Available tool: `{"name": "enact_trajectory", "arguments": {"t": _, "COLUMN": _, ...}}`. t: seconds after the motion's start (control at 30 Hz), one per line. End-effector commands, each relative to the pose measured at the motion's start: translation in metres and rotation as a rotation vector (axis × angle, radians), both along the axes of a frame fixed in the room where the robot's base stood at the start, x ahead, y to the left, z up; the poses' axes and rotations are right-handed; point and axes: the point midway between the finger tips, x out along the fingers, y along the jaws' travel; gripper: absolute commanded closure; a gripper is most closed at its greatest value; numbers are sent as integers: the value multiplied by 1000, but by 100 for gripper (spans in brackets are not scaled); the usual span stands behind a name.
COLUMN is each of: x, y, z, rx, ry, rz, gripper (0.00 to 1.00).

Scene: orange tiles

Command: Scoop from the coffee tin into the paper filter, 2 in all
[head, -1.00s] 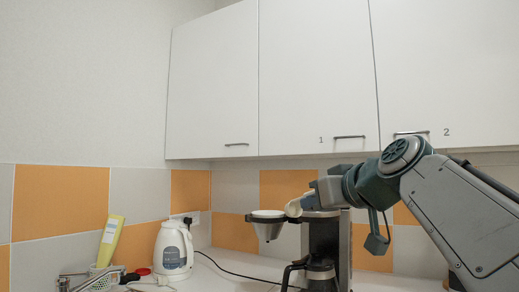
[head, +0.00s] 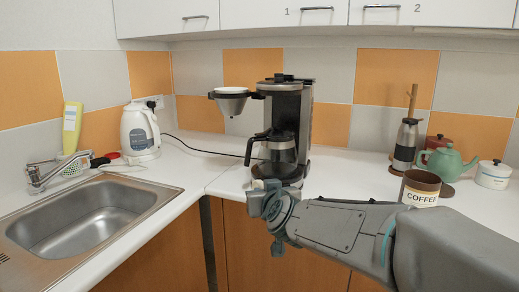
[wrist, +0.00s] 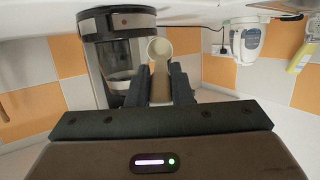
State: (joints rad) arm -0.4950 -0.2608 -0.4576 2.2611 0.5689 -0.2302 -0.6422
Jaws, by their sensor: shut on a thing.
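The coffee tin (head: 420,198), dark with a pale COFFEE label, stands on the counter at right in the head view, partly behind my arm. My gripper (head: 258,192) is low in front of the coffee maker, below and right of the filter and well left of the tin. In the wrist view my gripper (wrist: 160,88) is shut on the handle of a beige scoop (wrist: 160,50). I see no dark grounds in its round bowl.
A glass jug (head: 280,150) stands in the coffee maker. The sink (head: 90,215) and white kettle (head: 140,132) are at left. A steel flask (head: 405,145), green teapot (head: 446,163) and white pot (head: 493,174) stand behind the tin. Counter between coffee maker and flask is clear.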

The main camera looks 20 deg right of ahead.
Motion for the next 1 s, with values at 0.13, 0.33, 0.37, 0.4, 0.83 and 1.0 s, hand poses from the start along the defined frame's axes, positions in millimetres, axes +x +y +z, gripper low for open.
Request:
{"name": "enact_trajectory", "arguments": {"t": 0.13, "x": 9, "y": 10, "z": -74, "rx": -8, "ry": 13, "rz": -82, "gripper": 100}}
{"name": "enact_trajectory", "arguments": {"t": 0.33, "x": 17, "y": 19, "z": -139, "rx": -9, "ry": 8, "rz": -155, "gripper": 100}}
{"name": "enact_trajectory", "arguments": {"t": 0.37, "x": 18, "y": 20, "z": -148, "rx": -9, "ry": 8, "rz": -164, "gripper": 100}}
{"name": "enact_trajectory", "arguments": {"t": 0.4, "x": 19, "y": 22, "z": -160, "rx": -9, "ry": 8, "rz": -173, "gripper": 100}}
{"name": "enact_trajectory", "arguments": {"t": 0.83, "x": 24, "y": 22, "z": -256, "rx": 3, "ry": 0, "rz": -258, "gripper": 100}}
{"name": "enact_trajectory", "arguments": {"t": 1.0, "x": 24, "y": 22, "z": -256, "rx": 5, "ry": -2, "rz": -259, "gripper": 100}}
